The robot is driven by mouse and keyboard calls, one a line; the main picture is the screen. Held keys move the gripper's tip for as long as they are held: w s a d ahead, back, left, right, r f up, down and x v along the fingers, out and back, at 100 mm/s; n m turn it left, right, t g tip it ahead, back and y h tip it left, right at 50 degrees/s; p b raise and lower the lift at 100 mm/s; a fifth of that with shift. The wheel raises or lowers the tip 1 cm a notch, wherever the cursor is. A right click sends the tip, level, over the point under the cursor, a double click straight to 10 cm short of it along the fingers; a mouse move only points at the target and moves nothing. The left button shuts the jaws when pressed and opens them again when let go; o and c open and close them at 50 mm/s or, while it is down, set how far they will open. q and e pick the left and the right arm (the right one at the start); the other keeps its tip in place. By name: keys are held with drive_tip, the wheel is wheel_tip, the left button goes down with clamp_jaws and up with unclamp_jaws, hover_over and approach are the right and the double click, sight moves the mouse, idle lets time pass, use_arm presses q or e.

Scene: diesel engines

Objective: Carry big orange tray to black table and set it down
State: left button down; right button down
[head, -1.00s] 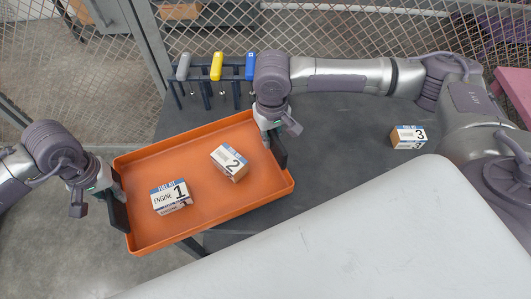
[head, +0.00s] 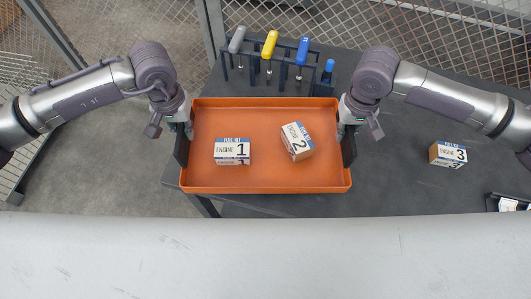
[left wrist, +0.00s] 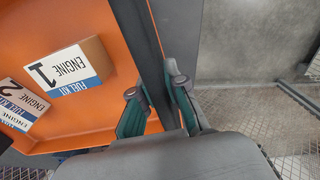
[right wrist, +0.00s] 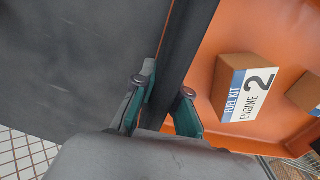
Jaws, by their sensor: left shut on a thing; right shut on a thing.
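The big orange tray (head: 265,175) is held level between my two grippers in the head view. My right gripper (head: 347,145) is shut on the right end, also seen in the right wrist view (right wrist: 165,108). Fuel kit box 1 (head: 232,150) and box 2 (head: 297,142) lie in the tray.
A tool rack (head: 270,68) with grey, yellow and blue handles stands on the table behind the tray. Fuel kit box 3 (head: 448,154) sits on the table at right. A dark object (head: 507,202) is at the right edge. Mesh fencing (head: 450,45) runs behind.

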sight(339, 146)
drive_tip(key=shift+f, duration=0.1)
